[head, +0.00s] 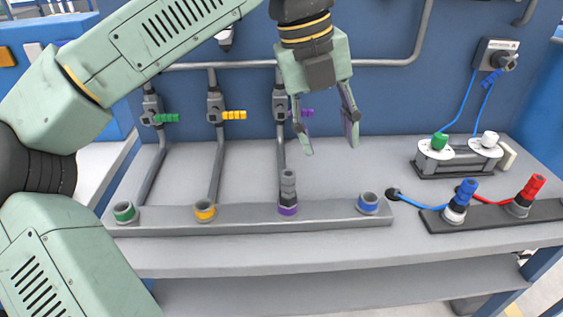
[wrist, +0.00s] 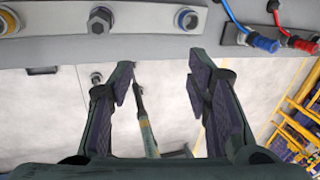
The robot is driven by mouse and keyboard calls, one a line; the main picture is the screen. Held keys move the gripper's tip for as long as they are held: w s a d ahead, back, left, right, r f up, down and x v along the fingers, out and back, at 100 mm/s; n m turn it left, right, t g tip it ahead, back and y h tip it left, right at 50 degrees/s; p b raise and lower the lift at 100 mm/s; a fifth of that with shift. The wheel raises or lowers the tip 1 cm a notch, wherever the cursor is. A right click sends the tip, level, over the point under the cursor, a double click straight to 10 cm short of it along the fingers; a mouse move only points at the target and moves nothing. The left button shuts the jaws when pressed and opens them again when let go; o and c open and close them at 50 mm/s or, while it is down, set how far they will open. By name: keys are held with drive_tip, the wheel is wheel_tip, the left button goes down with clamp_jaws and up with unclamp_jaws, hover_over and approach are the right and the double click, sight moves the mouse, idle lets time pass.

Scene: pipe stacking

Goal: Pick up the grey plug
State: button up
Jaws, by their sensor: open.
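The grey plug (head: 288,183) stands upright in the purple-ringed socket (head: 288,210) of the long grey bar. It shows in the wrist view as a grey hexagonal top (wrist: 100,19), above and left of the space between my fingers. My gripper (head: 331,148) is open and empty, fingers pointing down, above and to the right of the plug in the head view. In the wrist view both fingers (wrist: 161,62) are spread apart and do not touch the plug.
Green (head: 124,212), yellow (head: 204,210) and blue (head: 368,202) ringed sockets line the bar (head: 245,221). Pipes and colored valve handles rise behind. On the right stand blue (head: 461,195) and red (head: 531,188) plugs with cables, and a unit with green and white plugs (head: 460,153).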

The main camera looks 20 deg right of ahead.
sight(288, 173)
drive_tip(key=w+a+f+y, duration=0.1)
drive_tip(key=w+a+f+n+y, duration=0.1)
drive_tip(key=f, duration=0.1)
drive_tip(key=w+a+f+n, duration=0.1)
drive_tip(key=f, duration=0.1)
drive_tip(key=shift+w+a+f+t+y, duration=0.1)
drive_tip(key=shift+w+a+t+y, duration=0.15)
drive_tip(key=shift+a+t+y, duration=0.15)
drive_tip(key=shift+w+a+f+p, duration=0.15)
drive_tip(key=shift+f+p, duration=0.3)
drive_tip(key=shift+f, duration=1.1)
drive_tip(key=shift+w+a+f+p, duration=0.15)
drive_tip(key=shift+f+p, duration=0.3)
drive_tip(key=shift+f, duration=1.05)
drive_tip(key=shift+s, duration=0.1)
drive_tip(key=shift+c, duration=0.2)
clamp_jaws()
